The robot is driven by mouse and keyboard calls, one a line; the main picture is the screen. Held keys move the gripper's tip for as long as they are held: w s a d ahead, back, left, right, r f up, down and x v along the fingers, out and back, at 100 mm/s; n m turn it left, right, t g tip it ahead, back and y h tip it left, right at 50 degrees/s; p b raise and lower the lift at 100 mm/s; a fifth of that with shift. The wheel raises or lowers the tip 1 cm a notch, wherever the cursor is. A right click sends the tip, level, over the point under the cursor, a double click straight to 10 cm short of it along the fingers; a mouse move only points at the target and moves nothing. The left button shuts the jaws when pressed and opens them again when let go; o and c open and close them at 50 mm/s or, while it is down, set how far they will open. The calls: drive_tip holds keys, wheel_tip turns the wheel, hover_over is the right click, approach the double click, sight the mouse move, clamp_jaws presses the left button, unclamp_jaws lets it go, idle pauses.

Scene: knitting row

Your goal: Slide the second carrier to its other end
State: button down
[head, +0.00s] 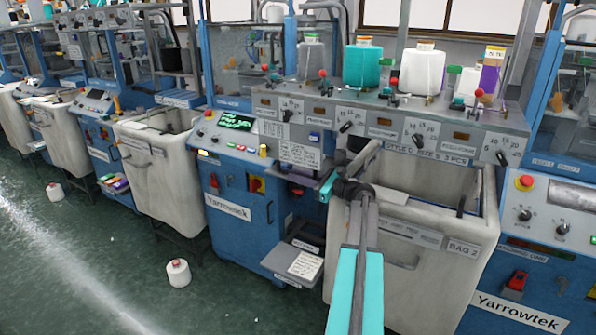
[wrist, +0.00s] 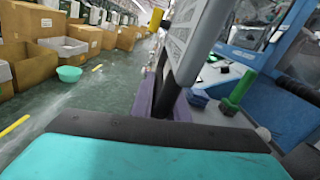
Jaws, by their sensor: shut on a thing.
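My gripper (head: 328,186) is at the front of the nearest knitting machine, below the left part of its long grey panel (head: 385,130). It also shows in the wrist view (wrist: 165,125) as teal and black parts along the bottom. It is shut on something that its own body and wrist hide. A purple piece (wrist: 180,108) and a dark upright stand just beyond the jaws there. Several small levers with red balls (head: 394,82) stand along the machine top. I cannot tell which part is the second carrier.
A large pale fabric bin marked BAG 2 (head: 447,228) stands under the machine's right part. A cone (head: 178,273) is on the green floor. Cartons (wrist: 85,38) and a green basin (wrist: 69,73) are farther off.

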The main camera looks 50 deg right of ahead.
wheel_tip(320, 180, down, 2)
drive_tip(key=shift+a, duration=0.15)
drive_tip(key=c, duration=1.8)
unclamp_jaws()
drive_tip(key=shift+r, duration=0.15)
drive_tip(key=shift+o, duration=0.2)
drive_tip(key=shift+r, duration=0.15)
